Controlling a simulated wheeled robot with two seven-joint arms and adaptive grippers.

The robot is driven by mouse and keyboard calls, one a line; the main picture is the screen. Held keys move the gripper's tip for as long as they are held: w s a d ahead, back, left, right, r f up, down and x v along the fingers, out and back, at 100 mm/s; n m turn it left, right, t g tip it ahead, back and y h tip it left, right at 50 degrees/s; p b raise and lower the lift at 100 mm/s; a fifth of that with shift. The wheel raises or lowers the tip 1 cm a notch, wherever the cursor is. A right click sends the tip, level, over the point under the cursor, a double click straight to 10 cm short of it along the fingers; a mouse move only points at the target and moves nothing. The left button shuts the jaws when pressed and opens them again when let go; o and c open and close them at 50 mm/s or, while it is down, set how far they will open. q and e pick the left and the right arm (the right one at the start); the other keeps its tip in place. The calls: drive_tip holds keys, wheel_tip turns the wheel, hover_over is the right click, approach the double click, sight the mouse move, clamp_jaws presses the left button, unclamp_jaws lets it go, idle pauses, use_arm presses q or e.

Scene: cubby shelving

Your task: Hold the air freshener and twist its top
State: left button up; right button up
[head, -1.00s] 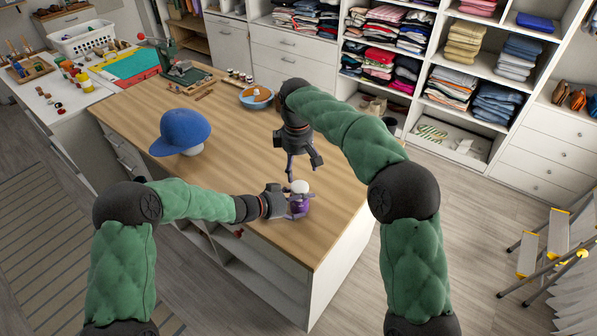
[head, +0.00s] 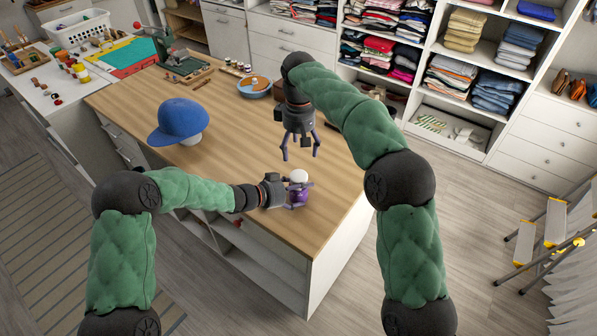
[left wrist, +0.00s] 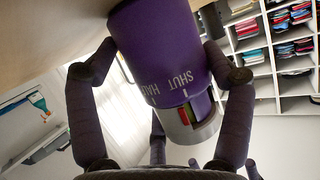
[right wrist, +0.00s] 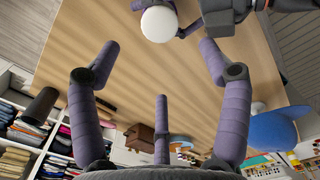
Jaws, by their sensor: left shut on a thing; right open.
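The air freshener (head: 298,192) has a purple body and a rounded white top (head: 298,176). It stands upright on the wooden counter near its front edge. My left gripper (head: 289,193) is shut on the purple body from the left. In the left wrist view the purple body (left wrist: 168,55) sits between the fingers, with the printed words "SHUT" and "HALF". My right gripper (head: 300,156) is open and empty, pointing down above and behind the air freshener. In the right wrist view the white top (right wrist: 159,24) lies beyond the open fingertips, apart from them.
A blue cap (head: 180,121) on a white stand is at the counter's left. A blue bowl (head: 254,88) and small jars (head: 236,67) stand at the back. The wooden counter (head: 235,150) is clear between cap and air freshener.

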sight(298, 175)
wheel_tip(298, 175, down, 10)
drive_tip(key=shift+f, duration=0.25)
idle(0.3)
drive_tip(key=c, duration=1.2)
